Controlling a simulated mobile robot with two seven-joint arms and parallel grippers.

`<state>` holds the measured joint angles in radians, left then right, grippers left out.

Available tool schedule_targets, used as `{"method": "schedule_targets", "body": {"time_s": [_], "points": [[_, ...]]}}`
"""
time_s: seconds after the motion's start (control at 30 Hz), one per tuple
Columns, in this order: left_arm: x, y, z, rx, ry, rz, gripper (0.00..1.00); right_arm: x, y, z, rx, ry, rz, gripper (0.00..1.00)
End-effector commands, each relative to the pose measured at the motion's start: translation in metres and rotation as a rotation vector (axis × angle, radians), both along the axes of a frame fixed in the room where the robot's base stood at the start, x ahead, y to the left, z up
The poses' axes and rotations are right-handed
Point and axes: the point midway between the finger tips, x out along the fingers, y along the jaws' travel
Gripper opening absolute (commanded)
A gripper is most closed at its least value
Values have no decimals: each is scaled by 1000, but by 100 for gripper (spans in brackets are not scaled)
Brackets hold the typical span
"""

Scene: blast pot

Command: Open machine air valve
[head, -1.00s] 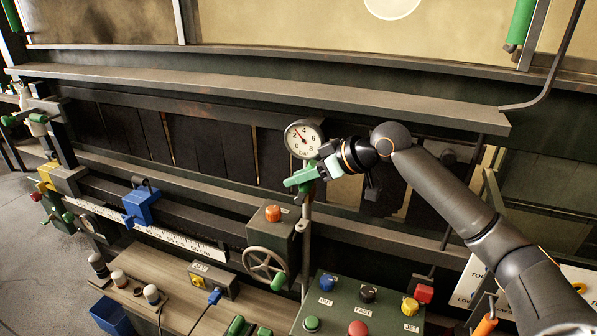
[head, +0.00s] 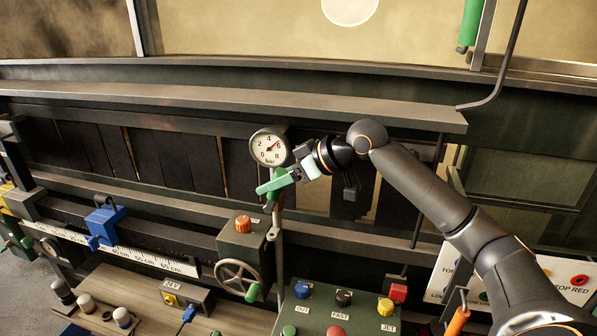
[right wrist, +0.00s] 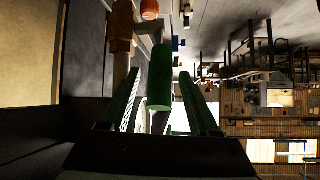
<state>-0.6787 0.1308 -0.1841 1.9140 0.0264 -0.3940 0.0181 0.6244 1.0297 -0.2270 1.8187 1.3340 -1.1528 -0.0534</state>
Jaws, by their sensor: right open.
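The air valve's green lever handle (head: 274,182) sits on the pipe just below a round pressure gauge (head: 269,147), whose red needle points up and right, near 6. My right gripper (head: 296,171) is at the handle's right end, its arm coming in from the right. In the right wrist view, a green cylinder-shaped grip (right wrist: 160,78) lies between the two spread fingers of the right gripper (right wrist: 163,88). The gripper is open; I cannot tell whether a finger touches the handle. My left gripper is not in view.
Below are a valve box with an orange knob (head: 243,223), a handwheel (head: 237,280) and a button panel (head: 335,312). A long grey ledge (head: 230,108) runs above the gauge. A blue clamp block (head: 105,222) sits on the rail at left.

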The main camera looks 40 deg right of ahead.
Motion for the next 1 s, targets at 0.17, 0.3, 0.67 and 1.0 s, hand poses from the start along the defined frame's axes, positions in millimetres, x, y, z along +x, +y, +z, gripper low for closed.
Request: {"method": "schedule_targets", "body": {"time_s": [0.17,0.3,0.67,1.0], "points": [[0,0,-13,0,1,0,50,-30,-19,20,-6,1,-4,62],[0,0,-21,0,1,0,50,-50,-30,37,-4,0,-3,62],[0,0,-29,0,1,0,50,-71,-40,57,-1,2,0,62],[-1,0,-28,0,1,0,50,-71,-40,57,0,2,1,62]]}}
